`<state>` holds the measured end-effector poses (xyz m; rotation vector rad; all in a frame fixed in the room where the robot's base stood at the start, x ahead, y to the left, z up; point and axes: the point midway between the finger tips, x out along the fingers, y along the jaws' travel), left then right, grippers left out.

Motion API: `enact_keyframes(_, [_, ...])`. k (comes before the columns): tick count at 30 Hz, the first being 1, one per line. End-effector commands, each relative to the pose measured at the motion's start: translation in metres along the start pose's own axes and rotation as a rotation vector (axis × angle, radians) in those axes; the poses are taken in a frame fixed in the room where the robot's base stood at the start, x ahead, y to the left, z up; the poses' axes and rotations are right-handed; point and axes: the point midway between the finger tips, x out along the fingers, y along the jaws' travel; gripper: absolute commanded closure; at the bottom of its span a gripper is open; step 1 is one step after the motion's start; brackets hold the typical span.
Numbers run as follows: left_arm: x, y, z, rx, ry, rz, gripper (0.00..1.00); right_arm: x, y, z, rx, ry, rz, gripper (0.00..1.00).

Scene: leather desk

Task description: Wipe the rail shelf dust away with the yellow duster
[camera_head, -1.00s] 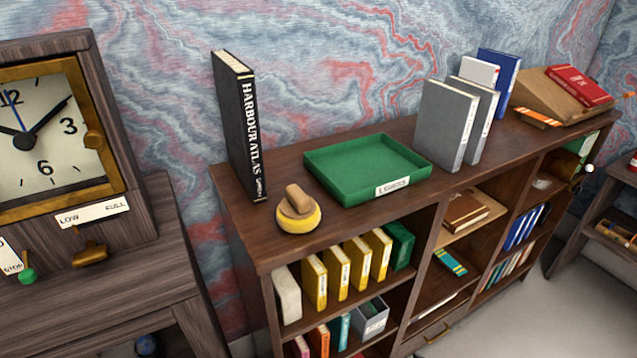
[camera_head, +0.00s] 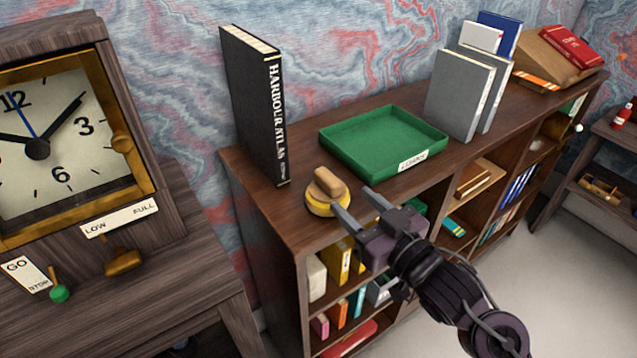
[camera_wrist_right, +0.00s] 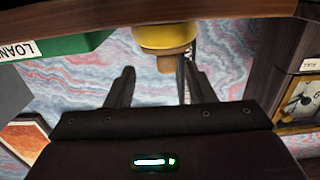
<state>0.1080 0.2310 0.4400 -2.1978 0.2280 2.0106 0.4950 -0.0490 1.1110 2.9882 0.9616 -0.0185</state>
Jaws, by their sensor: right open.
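The yellow duster (camera_head: 325,209), a round yellow pad with a wooden handle, sits on the shelf top (camera_head: 262,190) near its front edge, in front of the black atlas. My right gripper (camera_head: 356,203) is open and empty, just right of the duster, with its fingers pointing toward it. In the right wrist view the duster (camera_wrist_right: 165,38) appears upside down beyond the gap between the open fingers (camera_wrist_right: 162,85). I cannot make out any dust on the shelf top. My left gripper is not in view.
The black atlas (camera_head: 255,105) stands upright behind the duster. A green tray (camera_head: 380,140) lies to the right, with grey books (camera_head: 460,95) beyond it. A desk clock (camera_head: 60,130) stands at the left. Compartments below hold books.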

Motion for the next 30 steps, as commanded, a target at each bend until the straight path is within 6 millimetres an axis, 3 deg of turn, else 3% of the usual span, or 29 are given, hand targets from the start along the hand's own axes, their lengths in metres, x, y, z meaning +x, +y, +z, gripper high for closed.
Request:
enact_keyframes(7, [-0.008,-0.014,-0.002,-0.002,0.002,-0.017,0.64,0.019,-0.003,-0.008,0.0,0.009,-0.005,0.51])
enact_keyframes(19, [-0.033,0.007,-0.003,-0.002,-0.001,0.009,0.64,0.071,-0.01,-0.012,-0.002,0.009,-0.005,0.51])
enact_keyframes(28, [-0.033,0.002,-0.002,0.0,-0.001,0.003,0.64,0.077,-0.01,-0.009,-0.003,0.008,-0.006,0.51])
enact_keyframes(30, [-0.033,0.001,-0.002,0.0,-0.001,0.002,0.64,0.077,-0.01,-0.009,-0.003,0.008,-0.006,0.59])
